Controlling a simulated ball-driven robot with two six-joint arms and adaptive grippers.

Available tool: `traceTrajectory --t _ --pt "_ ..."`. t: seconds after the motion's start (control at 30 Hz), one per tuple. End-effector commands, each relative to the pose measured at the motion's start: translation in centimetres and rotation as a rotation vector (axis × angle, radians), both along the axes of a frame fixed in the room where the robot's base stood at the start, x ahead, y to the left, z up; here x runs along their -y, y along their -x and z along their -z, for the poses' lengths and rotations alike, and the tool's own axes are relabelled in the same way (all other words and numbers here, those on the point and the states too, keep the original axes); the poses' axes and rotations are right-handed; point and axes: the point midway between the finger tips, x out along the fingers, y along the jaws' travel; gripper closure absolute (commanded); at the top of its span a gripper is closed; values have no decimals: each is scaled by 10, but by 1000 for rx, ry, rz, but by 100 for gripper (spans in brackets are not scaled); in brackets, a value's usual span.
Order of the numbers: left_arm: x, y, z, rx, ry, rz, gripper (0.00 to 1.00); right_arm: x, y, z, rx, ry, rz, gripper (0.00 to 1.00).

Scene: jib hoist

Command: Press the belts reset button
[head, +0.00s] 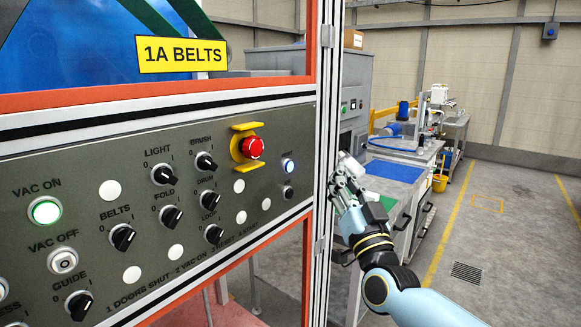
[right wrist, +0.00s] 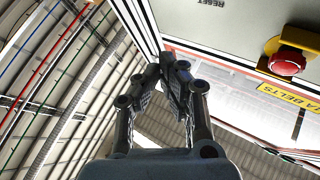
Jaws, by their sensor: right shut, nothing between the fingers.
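The control panel (head: 130,210) under the yellow 1A BELTS sign (head: 182,54) fills the left of the head view. A small blue-lit button (head: 288,165) sits at its right end, right of the red emergency stop (head: 252,147); its label is too small to read there. In the right wrist view, an upside-down RESET label (right wrist: 211,3) shows at the top edge; its button is out of frame. My right gripper (head: 344,162) is shut and empty, just right of the panel's frame post in the picture, apart from the blue button. It also shows in the right wrist view (right wrist: 168,72). My left gripper is out of view.
The silver frame post (head: 325,140) stands between the blue button and my right gripper in the head view. The yellow guard and red stop (right wrist: 288,62) also show in the right wrist view. Black knobs, including BELTS (head: 122,236), crowd the panel. Open floor (head: 500,240) lies right.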

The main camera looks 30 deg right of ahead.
Motion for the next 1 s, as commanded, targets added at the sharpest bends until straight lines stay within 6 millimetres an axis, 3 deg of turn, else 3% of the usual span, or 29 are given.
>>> traceTrajectory --t 0.6,1.0 --pt "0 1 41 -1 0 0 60 -28 -68 2 1 0 0 100" --pt "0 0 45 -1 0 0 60 -33 -80 0 0 0 0 100"
